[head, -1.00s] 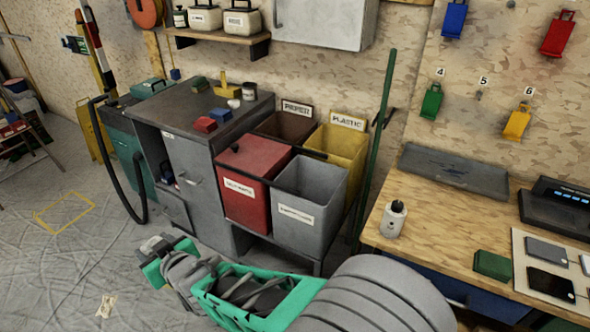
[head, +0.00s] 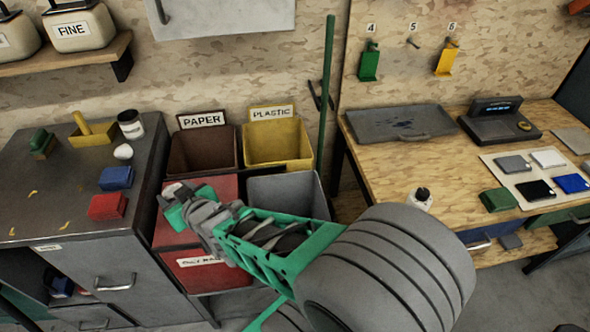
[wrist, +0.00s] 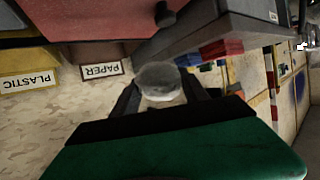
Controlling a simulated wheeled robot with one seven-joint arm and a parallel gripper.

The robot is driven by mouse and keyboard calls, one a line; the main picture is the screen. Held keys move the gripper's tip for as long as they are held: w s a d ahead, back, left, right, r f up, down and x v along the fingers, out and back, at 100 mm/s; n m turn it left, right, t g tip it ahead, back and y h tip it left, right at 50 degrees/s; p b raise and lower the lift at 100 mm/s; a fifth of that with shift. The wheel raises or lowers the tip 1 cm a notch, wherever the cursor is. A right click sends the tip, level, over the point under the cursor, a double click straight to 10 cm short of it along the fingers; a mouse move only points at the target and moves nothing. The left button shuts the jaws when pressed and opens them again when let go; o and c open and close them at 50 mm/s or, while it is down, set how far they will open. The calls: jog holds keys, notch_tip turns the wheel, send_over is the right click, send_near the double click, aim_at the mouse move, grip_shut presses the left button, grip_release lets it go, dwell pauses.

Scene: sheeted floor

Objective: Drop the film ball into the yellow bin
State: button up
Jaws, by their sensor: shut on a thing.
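The yellow bin (head: 284,150), labelled PLASTIC, stands open at the back of the bin group, right of the brown PAPER bin (head: 197,155). My gripper (head: 168,203) appears over the red bin in the head view, left of and nearer than the yellow bin. In the wrist view my gripper (wrist: 160,92) is shut on the film ball (wrist: 158,78), a clear, crumpled, roundish lump between the two dark fingers. The ball is hard to make out in the head view. The PLASTIC label (wrist: 27,84) shows upside down at the left of the wrist view.
The red bin (head: 190,262) and grey bin (head: 290,190) stand in front, partly hidden by my arm. A grey cabinet (head: 60,210) with small blocks on top is at left. A green pole (head: 328,95) rises right of the yellow bin; a wooden workbench (head: 450,180) is at right.

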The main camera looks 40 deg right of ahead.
jog(key=w+d+r+h+b, duration=0.1)
jog(key=w+d+b, duration=0.2)
jog(key=w+d, duration=0.55)
jog(key=w+d+r+b, duration=0.1)
jog(key=w+d+b, duration=0.1)
jog(key=w+d, duration=0.65)
jog(key=s+d+f+y+b, duration=0.1)
jog(key=s+d+b, duration=0.15)
jog(key=d, duration=1.05)
jog(key=s+d+b, duration=0.1)
jog(key=s+d, duration=0.3)
jog(key=d, duration=0.9)
notch_tip(320, 180, down, 6)
jog(key=b, duration=0.3)
jog(key=shift+y, duration=0.3)
jog(key=shift+w+a, duration=0.1)
jog(key=o, duration=1.4)
jog(key=shift+o, duration=0.2)
